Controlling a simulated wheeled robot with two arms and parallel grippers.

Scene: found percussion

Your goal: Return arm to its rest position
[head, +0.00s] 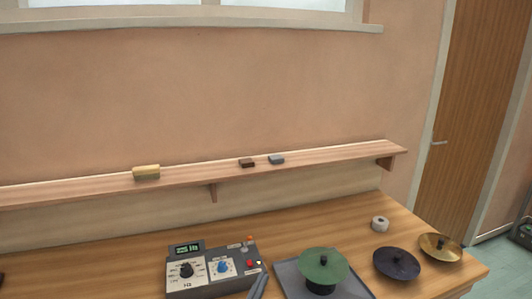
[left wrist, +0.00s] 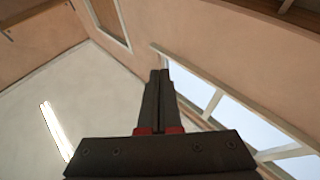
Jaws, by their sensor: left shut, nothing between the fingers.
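My left gripper (head: 258,286) shows at the bottom edge of the head view, just in front of the grey control box (head: 205,286). Only its dark finger ends are in the picture. In the left wrist view my left gripper (left wrist: 160,76) has its two dark fingers together, with nothing between them. It points up toward the wall, window and ceiling. My right gripper is in neither view.
A green disc (head: 323,265) stands on a grey tray (head: 290,283). A dark disc (head: 397,263), a brass cymbal (head: 440,247) and a white roll (head: 380,223) are at the right. A shelf (head: 310,156) above the wooden table (head: 300,237) holds small blocks.

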